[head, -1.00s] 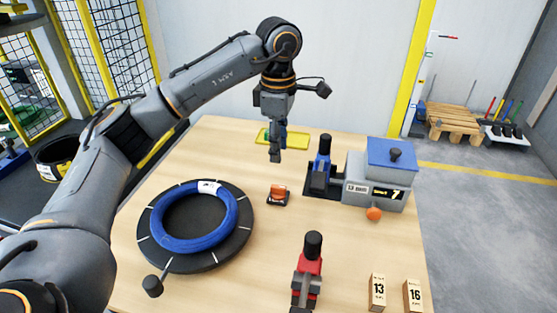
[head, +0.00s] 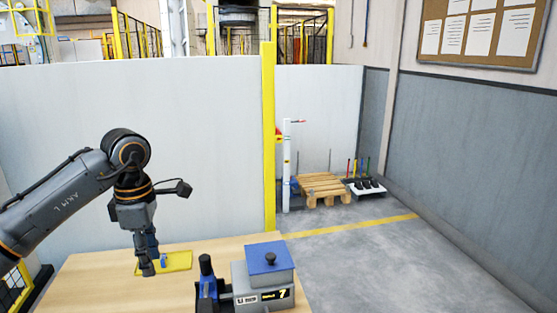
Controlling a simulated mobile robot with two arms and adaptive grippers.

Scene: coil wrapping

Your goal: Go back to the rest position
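My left gripper (head: 147,268) hangs fingers down at the lower left of the head view, in front of a yellow tray (head: 179,261) at the table's back edge. A small blue item (head: 163,258) shows beside the fingers, over the tray; I cannot tell whether it touches them. The finger gap is too small to read. My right gripper is not in view.
A grey machine with a blue lid (head: 269,258) and a blue-and-black tool (head: 207,285) stand on the wooden table (head: 95,285). A white wall panel (head: 130,100) is behind. A pallet (head: 325,187) stands on open floor at the right.

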